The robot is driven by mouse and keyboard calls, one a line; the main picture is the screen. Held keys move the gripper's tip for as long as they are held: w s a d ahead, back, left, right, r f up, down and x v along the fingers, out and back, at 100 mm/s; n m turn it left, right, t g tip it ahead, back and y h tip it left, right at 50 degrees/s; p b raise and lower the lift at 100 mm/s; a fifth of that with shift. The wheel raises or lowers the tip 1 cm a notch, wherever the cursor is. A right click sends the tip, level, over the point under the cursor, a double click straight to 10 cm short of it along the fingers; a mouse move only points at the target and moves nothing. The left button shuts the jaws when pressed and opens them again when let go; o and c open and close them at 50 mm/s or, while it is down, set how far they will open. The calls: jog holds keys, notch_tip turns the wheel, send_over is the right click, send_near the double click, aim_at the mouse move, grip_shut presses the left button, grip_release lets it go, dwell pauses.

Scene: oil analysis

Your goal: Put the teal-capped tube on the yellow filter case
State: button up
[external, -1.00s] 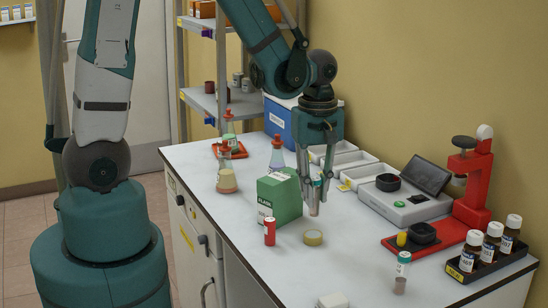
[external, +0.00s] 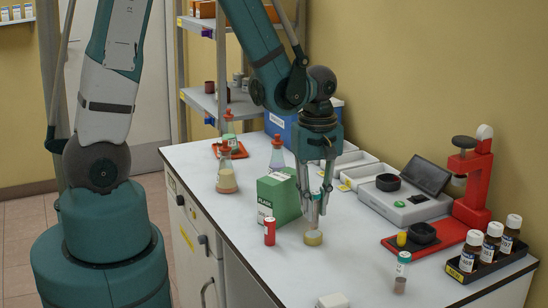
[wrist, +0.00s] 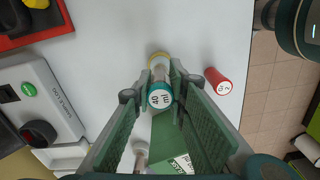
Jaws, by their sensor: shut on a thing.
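My gripper (external: 320,208) is shut on a teal-capped tube with a clear body. The tube (external: 314,217) is upright between the fingers. In the wrist view, its round teal cap (wrist: 160,97) with a white printed label sits between the finger pads. The yellow filter case (external: 313,239) is a low round disc on the white bench, directly below the tube. It also shows in the wrist view (wrist: 159,55), partly hidden behind the tube. I cannot tell whether the tube's bottom touches the case.
A red cylinder (external: 269,231) and a green carton (external: 279,197) stand left of the case. Another teal-capped tube (external: 402,273) stands front right. A red microscope-like stand (external: 474,190), a grey device (external: 405,205) and a black rack of brown bottles (external: 480,263) are on the right.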

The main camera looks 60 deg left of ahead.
jog(key=shift+f, duration=0.6)
jog(key=shift+f, duration=0.15)
jog(key=o, duration=0.9)
jog(key=shift+r, duration=0.25)
jog(key=shift+r+p, duration=0.45)
jog(key=shift+r, duration=5.45)
